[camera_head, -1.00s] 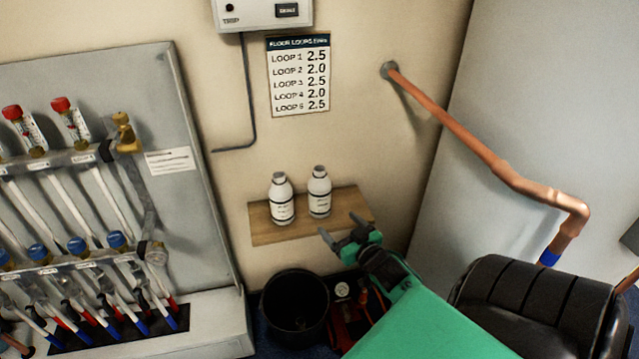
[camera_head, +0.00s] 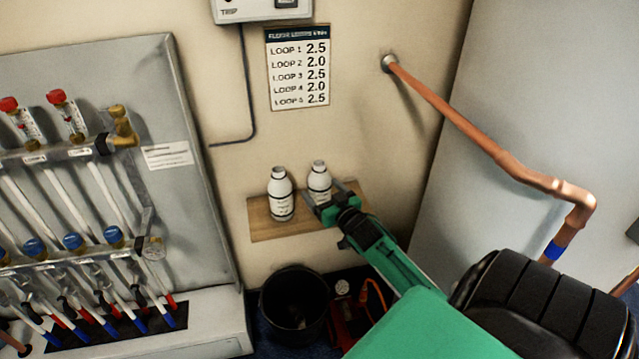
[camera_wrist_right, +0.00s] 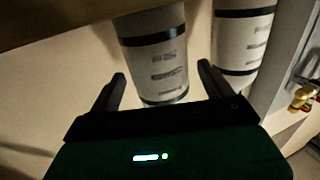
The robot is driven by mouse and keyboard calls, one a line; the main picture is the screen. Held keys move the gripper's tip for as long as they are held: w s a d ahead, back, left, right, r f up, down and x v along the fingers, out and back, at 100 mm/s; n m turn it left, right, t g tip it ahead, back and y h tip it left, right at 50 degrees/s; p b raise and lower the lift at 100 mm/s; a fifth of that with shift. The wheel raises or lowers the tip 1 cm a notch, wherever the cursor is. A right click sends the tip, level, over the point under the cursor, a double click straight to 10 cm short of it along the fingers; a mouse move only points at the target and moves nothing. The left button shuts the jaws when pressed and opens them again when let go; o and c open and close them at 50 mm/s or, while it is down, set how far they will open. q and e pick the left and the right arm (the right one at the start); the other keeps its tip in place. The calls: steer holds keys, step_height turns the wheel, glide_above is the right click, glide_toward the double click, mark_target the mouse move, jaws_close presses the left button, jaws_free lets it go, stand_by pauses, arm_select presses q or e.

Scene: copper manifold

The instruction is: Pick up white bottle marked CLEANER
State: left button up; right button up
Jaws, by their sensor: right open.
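Two white bottles with dark bands and labels stand side by side on a small wooden shelf (camera_head: 268,232). They are the left bottle (camera_head: 281,195) and the right bottle (camera_head: 319,176). The label words are too blurred to read, so I cannot tell which says CLEANER. My right gripper (camera_head: 325,191) is open, its fingers on either side of the right bottle, hiding its lower part. The right wrist view, turned upside down, shows the right bottle (camera_wrist_right: 158,55) between the open fingers (camera_wrist_right: 161,72) and the left bottle (camera_wrist_right: 242,42) beside it. My left gripper is out of view.
A black bucket (camera_head: 294,305) and a red object (camera_head: 352,318) are on the floor below the shelf. A manifold panel (camera_head: 185,215) stands to the left. A copper pipe (camera_head: 450,115) runs from the wall to the right.

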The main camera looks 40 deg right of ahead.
steer(key=shift+w+d+b, duration=0.15)
steer(key=shift+w+d, duration=0.05)
steer(key=shift+w, duration=0.8)
steer(key=shift+w+d+b, duration=0.15)
steer(key=shift+w, duration=0.8)
steer(key=c, duration=1.1)
steer(key=shift+c, duration=0.3)
steer(key=shift+r, duration=0.25)
